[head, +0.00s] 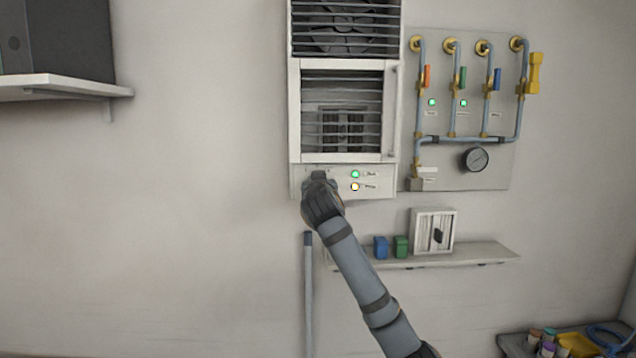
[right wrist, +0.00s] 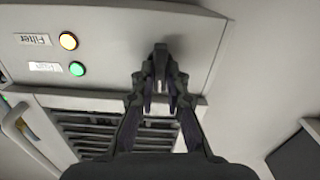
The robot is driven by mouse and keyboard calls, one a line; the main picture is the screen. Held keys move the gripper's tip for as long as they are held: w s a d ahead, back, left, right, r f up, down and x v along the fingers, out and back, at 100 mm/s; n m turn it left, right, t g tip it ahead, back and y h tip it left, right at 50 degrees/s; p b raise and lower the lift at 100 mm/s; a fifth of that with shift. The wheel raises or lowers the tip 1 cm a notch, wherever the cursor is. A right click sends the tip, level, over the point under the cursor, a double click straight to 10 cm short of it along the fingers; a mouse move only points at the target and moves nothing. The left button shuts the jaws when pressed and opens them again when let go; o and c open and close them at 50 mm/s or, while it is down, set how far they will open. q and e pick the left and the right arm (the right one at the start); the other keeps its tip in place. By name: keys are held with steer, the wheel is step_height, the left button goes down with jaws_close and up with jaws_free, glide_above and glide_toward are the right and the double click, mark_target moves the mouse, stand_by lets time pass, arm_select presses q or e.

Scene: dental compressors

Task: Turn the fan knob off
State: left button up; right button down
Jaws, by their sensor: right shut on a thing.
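The white fan unit (head: 295,110) hangs on the wall in the head view, with a louvred front and a control strip at its bottom. A green light (head: 355,174) and an amber light (head: 355,187) glow on that strip; the right wrist view also shows the green light (right wrist: 77,69) and the amber light (right wrist: 68,41). My right gripper (head: 319,182) is at the left part of the strip. In the right wrist view its fingers (right wrist: 160,88) are shut on the dark fan knob (right wrist: 161,58). In the head view my gripper hides most of the knob. My left gripper is not in view.
A pipe panel (head: 490,160) with coloured valves and a gauge (head: 475,159) is right of the unit. Below is a shelf (head: 470,256) with a blue block (head: 381,247), a green block (head: 401,246) and a white switch box (head: 422,232). The left wall is mostly clear.

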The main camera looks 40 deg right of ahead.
steer(key=shift+w+a+f+n+p, duration=0.1)
steer(key=shift+n+p, duration=1.3)
steer(key=shift+n, duration=2.5)
steer(key=shift+f+n, duration=0.1)
steer(key=shift+n, duration=0.2)
steer(key=c, duration=1.4)
jaws_free()
steer(key=shift+o, duration=0.2)
steer(key=v, duration=1.2)
